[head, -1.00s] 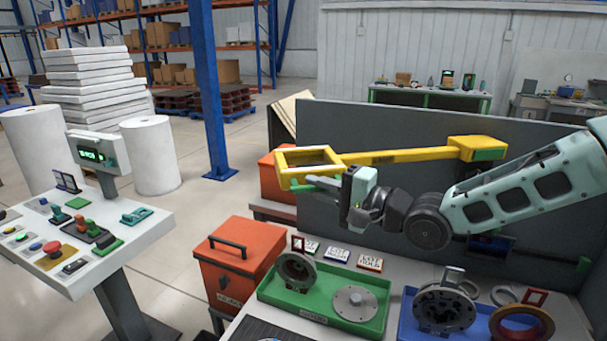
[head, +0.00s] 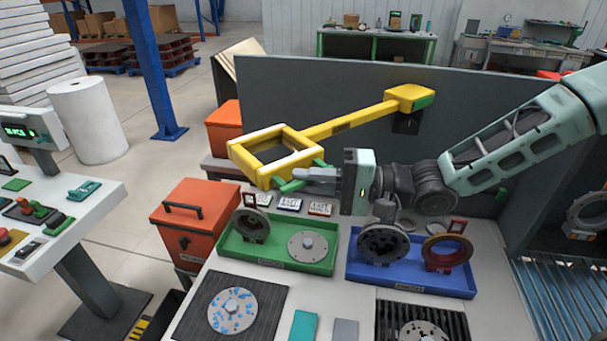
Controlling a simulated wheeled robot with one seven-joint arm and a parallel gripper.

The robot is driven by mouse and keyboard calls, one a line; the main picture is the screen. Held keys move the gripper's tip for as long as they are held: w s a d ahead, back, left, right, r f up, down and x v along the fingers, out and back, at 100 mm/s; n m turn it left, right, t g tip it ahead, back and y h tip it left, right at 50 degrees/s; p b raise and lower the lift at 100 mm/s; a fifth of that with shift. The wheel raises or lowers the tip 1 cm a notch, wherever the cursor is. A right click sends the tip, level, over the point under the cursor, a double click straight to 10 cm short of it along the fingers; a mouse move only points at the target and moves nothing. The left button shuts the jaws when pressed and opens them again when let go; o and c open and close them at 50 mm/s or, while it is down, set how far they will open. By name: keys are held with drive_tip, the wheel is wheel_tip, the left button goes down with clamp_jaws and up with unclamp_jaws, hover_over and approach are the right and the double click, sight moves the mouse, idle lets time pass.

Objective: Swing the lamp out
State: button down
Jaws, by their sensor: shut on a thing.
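The lamp is a yellow open frame (head: 243,153) on a long yellow arm (head: 345,124). The arm runs to a yellow and green mount (head: 408,97) at the upright grey panel. The lamp hangs above the bench at a slant, its frame toward the left and out from the panel. A green handle (head: 290,186) sits at the frame's near right corner. My gripper (head: 308,178) comes in from the right and is shut on this handle. The fingers hide part of it.
Below are a green tray (head: 285,263) and a blue tray (head: 412,286) with metal parts and rings. A lidded orange bin (head: 193,225) stands left of the bench. A control console (head: 70,215) is farther left. The grey panel (head: 300,90) stands behind the lamp.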

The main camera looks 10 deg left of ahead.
drive_tip(key=shift+s+d+f, duration=0.1)
drive_tip(key=shift+d+f, duration=0.05)
drive_tip(key=c, duration=1.5)
unclamp_jaws()
drive_tip(key=shift+d, duration=0.1)
drive_tip(key=shift+c, duration=0.2)
drive_tip(key=shift+o, duration=0.3)
drive_tip(key=shift+d, duration=0.15)
drive_tip(key=d+b, duration=0.5)
drive_tip(key=d, duration=1.2)
drive_tip(key=shift+d, duration=0.1)
